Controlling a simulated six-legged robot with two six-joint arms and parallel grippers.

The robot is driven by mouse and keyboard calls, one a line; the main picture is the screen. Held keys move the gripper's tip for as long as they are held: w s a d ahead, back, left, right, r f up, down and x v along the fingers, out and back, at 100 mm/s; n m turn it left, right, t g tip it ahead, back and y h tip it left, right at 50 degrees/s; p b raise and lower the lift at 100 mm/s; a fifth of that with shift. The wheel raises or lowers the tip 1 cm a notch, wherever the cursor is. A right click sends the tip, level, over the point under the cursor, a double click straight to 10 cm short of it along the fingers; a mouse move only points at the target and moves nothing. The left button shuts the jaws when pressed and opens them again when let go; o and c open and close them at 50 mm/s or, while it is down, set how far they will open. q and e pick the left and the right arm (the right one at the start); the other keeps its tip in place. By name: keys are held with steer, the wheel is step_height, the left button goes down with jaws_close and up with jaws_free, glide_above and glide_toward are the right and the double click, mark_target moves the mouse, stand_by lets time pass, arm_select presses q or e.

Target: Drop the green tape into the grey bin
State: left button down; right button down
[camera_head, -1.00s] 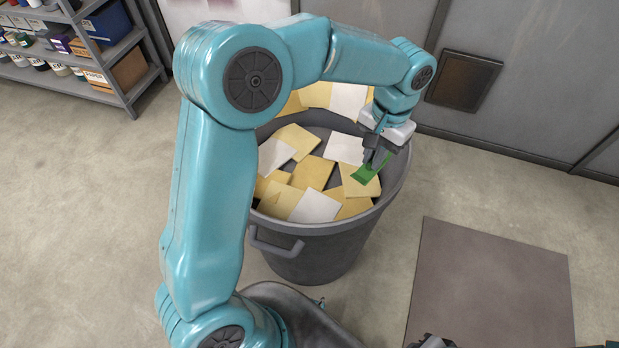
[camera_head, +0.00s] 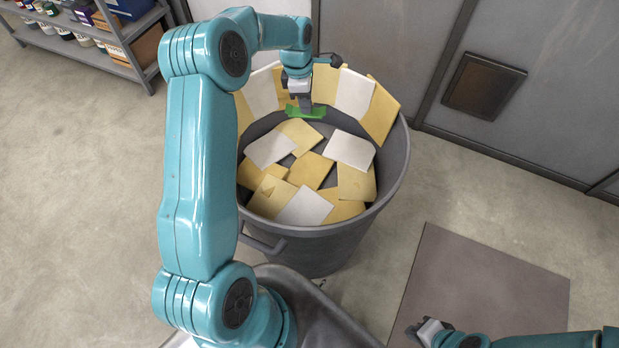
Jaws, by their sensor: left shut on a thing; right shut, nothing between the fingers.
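The grey bin (camera_head: 392,185) stands upright in the middle of the view, with yellow and white sheets inside it. My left gripper (camera_head: 304,106) is over the far part of the bin's opening, pointing down. It is shut on the green tape (camera_head: 305,113), which shows as a flat green piece under the fingers. The exact height of the tape above the sheets is hard to tell. My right gripper (camera_head: 414,331) is at the bottom right, over the floor, shut and empty.
Several yellow and white sheets (camera_head: 312,170) lie in the bin, and others stand against its far wall. A shelf with jars and boxes (camera_head: 95,38) is at the upper left. A brown mat (camera_head: 490,285) lies on the floor at right. A grey wall (camera_head: 410,50) stands behind.

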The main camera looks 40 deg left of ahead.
arm_select(q)
steer(key=shift+a+f+n, duration=0.2)
steer(key=shift+a+n, duration=0.05)
steer(key=shift+n, duration=0.05)
step_height(320, 180, down, 6)
steer(key=b, duration=0.3)
steer(key=shift+r+b, duration=0.1)
steer(key=shift+b, duration=0.3)
steer(key=c, duration=1.2)
jaws_free()
steer(key=shift+o, duration=0.5)
steer(key=shift+w+a, duration=0.15)
step_height(320, 180, up, 16)
steer(key=s+a, duration=0.1)
steer(key=shift+s+a, duration=0.15)
steer(key=shift+a, duration=0.05)
